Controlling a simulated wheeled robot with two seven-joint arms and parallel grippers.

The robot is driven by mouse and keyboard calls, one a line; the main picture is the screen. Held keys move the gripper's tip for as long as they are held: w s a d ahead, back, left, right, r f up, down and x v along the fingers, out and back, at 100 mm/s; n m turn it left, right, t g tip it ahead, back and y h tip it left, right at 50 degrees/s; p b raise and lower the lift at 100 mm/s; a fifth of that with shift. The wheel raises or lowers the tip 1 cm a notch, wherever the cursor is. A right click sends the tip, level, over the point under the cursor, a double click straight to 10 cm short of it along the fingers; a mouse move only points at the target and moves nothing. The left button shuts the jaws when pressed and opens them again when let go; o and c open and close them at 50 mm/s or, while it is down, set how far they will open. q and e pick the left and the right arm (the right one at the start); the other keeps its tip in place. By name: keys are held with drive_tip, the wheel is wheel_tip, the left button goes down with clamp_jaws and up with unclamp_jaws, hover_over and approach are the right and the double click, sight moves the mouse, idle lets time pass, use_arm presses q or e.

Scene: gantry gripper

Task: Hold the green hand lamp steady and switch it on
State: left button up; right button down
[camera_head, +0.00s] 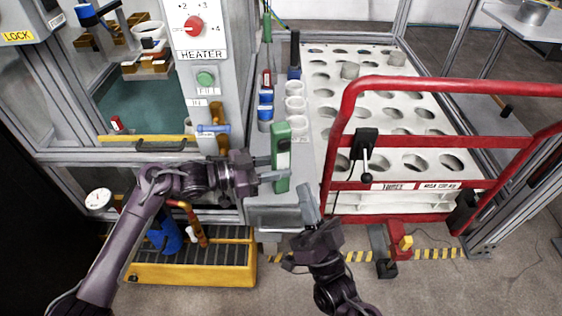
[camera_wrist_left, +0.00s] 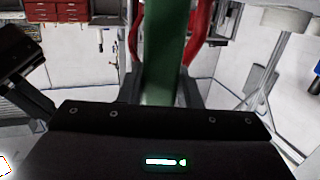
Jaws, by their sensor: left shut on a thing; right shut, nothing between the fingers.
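The green hand lamp (camera_head: 281,152) stands upright near the middle of the head view, with a pale panel on its front. My left gripper (camera_head: 273,170) comes in from the left and is shut on its lower part. In the left wrist view the lamp (camera_wrist_left: 165,60) rises between the fingers. My right gripper (camera_head: 307,198) is shut and empty, just below and right of the lamp, with its fingertips pointing up. It looks apart from the lamp. I cannot make out the switch or whether the lamp is lit.
A red rail frame (camera_head: 345,120) with a black lever (camera_head: 365,150) stands right, before a white rack (camera_head: 420,100) with round holes. White cups (camera_head: 296,105) and blue items (camera_head: 265,105) sit behind the lamp. The heater panel (camera_head: 200,30) is at left. A yellow tray (camera_head: 190,275) is below.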

drive_tip(key=r, duration=0.2)
approach(282, 134)
drive_tip(key=shift+t+y, duration=0.3)
drive_tip(key=shift+y, duration=0.1)
drive_tip(key=shift+x, duration=2.05)
drive_tip(key=shift+w, duration=0.15)
drive_tip(key=shift+w+a, duration=0.15)
drive_tip(key=shift+w, duration=0.15)
drive_tip(key=shift+s, duration=0.45)
idle(0.3)
